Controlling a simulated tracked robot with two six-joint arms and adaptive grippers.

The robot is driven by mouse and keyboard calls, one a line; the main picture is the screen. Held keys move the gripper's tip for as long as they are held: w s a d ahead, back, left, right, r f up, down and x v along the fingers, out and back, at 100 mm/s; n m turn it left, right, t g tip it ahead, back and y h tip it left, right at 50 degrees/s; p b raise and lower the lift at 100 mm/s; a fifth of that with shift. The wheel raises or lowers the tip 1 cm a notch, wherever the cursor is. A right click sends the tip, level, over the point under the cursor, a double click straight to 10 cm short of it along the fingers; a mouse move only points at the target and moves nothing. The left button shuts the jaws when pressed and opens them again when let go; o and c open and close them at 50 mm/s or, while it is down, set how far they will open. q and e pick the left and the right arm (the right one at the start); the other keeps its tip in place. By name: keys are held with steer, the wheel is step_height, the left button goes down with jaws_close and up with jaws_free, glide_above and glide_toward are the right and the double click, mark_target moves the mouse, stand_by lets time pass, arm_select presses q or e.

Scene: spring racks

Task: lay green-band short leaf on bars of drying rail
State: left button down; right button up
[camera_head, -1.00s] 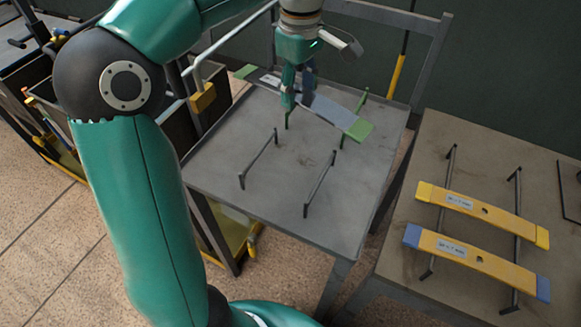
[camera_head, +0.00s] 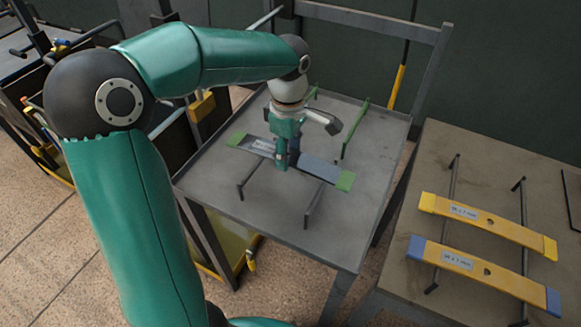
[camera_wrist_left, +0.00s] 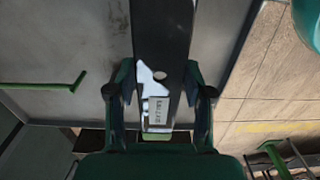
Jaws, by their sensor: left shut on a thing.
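A dark grey short leaf with green end bands (camera_head: 318,169) is held by my left gripper (camera_head: 283,163) near its middle. It lies crosswise over the pair of dark bars (camera_head: 314,206) on the grey trolley top; whether it touches them I cannot tell. In the left wrist view the leaf (camera_wrist_left: 162,40) runs between the fingers of the left gripper (camera_wrist_left: 160,98), with a white label and a round hole showing. Two green bars (camera_head: 355,130) stand farther back on the trolley. My right gripper is not in view.
On the brown table at right, a yellow leaf with yellow ends (camera_head: 490,224) and a yellow leaf with blue ends (camera_head: 490,272) lie across dark bars (camera_head: 450,190). The grey trolley top (camera_head: 225,180) has a raised rim; dark bins (camera_head: 180,130) stand at left.

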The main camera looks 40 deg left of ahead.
mark_target(289, 157)
arm_select(q)
steer(key=shift+f, duration=2.4)
steer(key=shift+f+b, duration=0.5)
steer(key=shift+b, duration=0.05)
steer(key=shift+c, duration=2.3)
jaws_free()
steer(key=shift+r, duration=0.15)
steer(key=shift+r+p, duration=0.6)
steer(key=shift+p, duration=0.15)
step_height(289, 157, up, 12)
steer(key=shift+f, duration=0.25)
